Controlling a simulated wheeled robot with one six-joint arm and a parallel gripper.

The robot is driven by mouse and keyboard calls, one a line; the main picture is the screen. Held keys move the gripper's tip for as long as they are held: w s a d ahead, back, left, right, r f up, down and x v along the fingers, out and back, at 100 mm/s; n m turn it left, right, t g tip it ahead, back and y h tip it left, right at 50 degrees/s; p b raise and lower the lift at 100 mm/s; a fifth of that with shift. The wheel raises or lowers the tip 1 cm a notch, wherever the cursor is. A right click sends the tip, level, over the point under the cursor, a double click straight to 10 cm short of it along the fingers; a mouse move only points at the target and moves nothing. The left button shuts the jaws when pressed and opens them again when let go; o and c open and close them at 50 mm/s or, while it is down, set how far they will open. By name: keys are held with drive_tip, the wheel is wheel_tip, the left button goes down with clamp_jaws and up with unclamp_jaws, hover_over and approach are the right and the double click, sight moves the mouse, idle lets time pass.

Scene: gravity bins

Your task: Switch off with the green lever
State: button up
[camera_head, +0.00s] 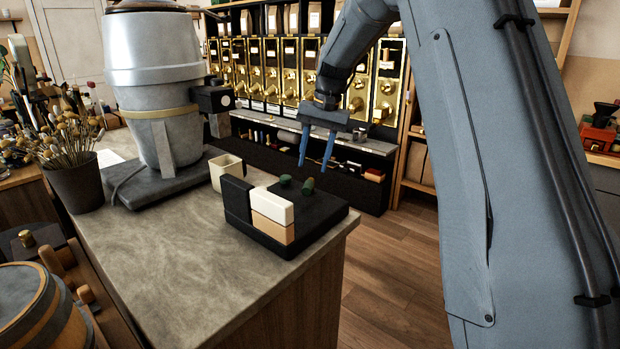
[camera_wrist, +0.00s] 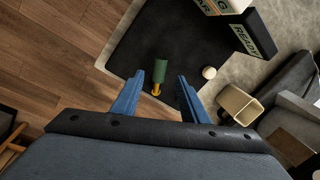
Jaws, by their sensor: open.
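The green lever (camera_wrist: 160,71) is a short green cylinder on a thin brass stem, on a black base plate (camera_wrist: 128,48). In the head view a green cylinder (camera_head: 308,186) stands on the same black unit (camera_head: 322,205) at the counter's right corner. My gripper (camera_wrist: 160,76) is open, and its two blue fingers appear either side of the lever in the wrist view. In the head view my gripper (camera_head: 314,165) hangs above the lever, with nothing between the fingers. I cannot tell the exact height gap.
A cream-and-tan block sign (camera_head: 272,212) with a black panel stands on the unit. A pale round knob (camera_wrist: 209,72) is right of the lever. A small cream cup (camera_head: 227,171) and a large grey machine (camera_head: 160,85) stand behind. Brass-fronted bins (camera_head: 290,75) line the back wall.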

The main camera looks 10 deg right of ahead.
sight(308, 184)
drive_tip(key=shift+w+a+f+p, duration=0.2)
drive_tip(key=shift+f+p, duration=0.15)
drive_tip(key=shift+f, duration=0.9)
drive_tip(key=shift+w+a+f+p, duration=0.1)
drive_tip(key=shift+a+f+p, duration=0.15)
drive_tip(key=shift+f, duration=1)
drive_tip(key=shift+w+a+f+p, duration=0.15)
drive_tip(key=shift+f+p, duration=0.25)
drive_tip(key=shift+f, duration=0.85)
clamp_jaws()
